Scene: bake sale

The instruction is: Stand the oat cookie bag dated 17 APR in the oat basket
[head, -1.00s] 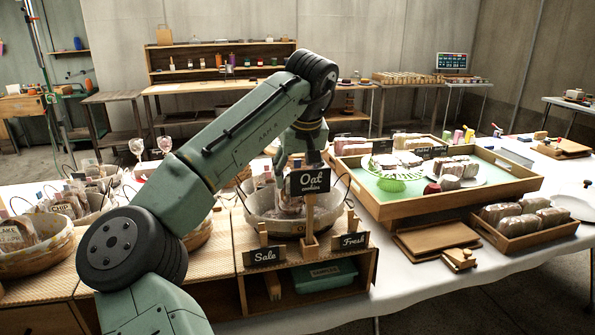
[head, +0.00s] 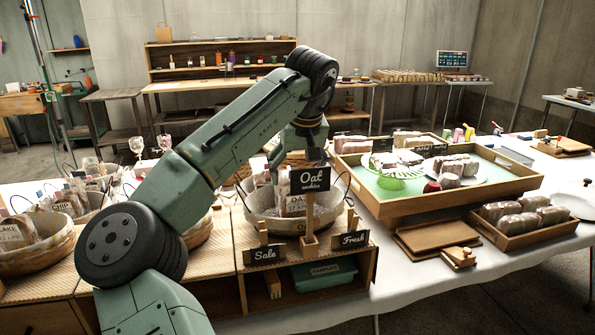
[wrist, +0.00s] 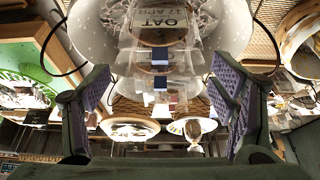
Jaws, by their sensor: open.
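The oat cookie bag (wrist: 160,22) has a label reading OAT and 17 APR, upside down at the top of the wrist view. It is in the oat basket (wrist: 88,30), and a bag marked OAT (head: 297,203) shows there in the head view. My gripper (wrist: 162,75) is open, its fingers apart on either side of clear bag tops with blue clips. No finger visibly touches the labelled bag. In the head view the basket (head: 262,226) stands behind the Oat cookies sign (head: 310,181), which hides part of it. The bag's base is hidden.
Sale (head: 265,254) and Fresh (head: 351,240) signs stand before the basket. A green-lined wooden tray (head: 405,207) is to its right. Other baskets of bags, one on the left (head: 40,250), crowd the left side. A box of wrapped loaves (head: 500,240) sits at right.

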